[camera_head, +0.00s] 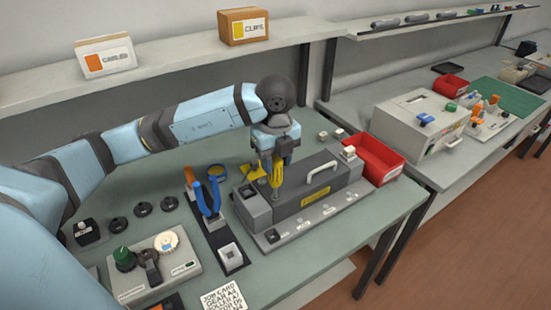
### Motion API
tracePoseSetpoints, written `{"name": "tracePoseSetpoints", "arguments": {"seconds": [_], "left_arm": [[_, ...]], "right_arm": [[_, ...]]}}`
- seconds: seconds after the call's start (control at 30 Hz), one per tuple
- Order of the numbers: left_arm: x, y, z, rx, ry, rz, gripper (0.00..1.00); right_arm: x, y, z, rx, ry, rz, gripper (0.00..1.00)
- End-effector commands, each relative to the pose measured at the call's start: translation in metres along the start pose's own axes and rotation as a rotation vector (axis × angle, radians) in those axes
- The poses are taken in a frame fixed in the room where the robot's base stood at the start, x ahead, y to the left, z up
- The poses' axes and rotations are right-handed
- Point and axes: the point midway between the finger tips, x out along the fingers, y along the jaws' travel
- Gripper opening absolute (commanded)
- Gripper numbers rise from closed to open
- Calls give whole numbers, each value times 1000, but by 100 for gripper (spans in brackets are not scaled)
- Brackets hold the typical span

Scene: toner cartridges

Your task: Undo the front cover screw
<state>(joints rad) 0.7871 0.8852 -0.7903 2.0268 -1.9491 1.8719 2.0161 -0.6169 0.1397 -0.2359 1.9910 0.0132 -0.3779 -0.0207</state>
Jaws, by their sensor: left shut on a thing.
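My left gripper (275,155) is shut on a yellow-handled screwdriver (276,174) and holds it upright with the tip down. The screwdriver's shaft reaches down to the left part of a dark grey cover (308,197) with a white handle and a yellow label. The cover sits on a light grey base (297,233) with end blocks and small labels along its front. The screw is too small or hidden at the tip, so I cannot tell whether the tip touches it. My right gripper is not in view.
Left of the base are blue and orange-handled tools (207,197) on a dark strip, black round parts (142,209) and a box with knobs (154,267). A red bin (373,160) stands at the right. A job card (224,299) lies in front. A shelf hangs behind.

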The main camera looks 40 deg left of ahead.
Motion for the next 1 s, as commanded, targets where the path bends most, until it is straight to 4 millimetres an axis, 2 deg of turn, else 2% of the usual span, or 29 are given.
{"name": "tracePoseSetpoints", "arguments": {"seconds": [0.5, 0.67, 1.0], "left_arm": [[-1, 0, -1, -521, 2, 1, 3], [0, 0, -1, -581, 1, 1, 3], [-1, 0, -1, -581, 1, 1, 3]], "right_arm": [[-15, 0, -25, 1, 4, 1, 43], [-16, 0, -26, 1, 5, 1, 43], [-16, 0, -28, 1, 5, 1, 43]]}}
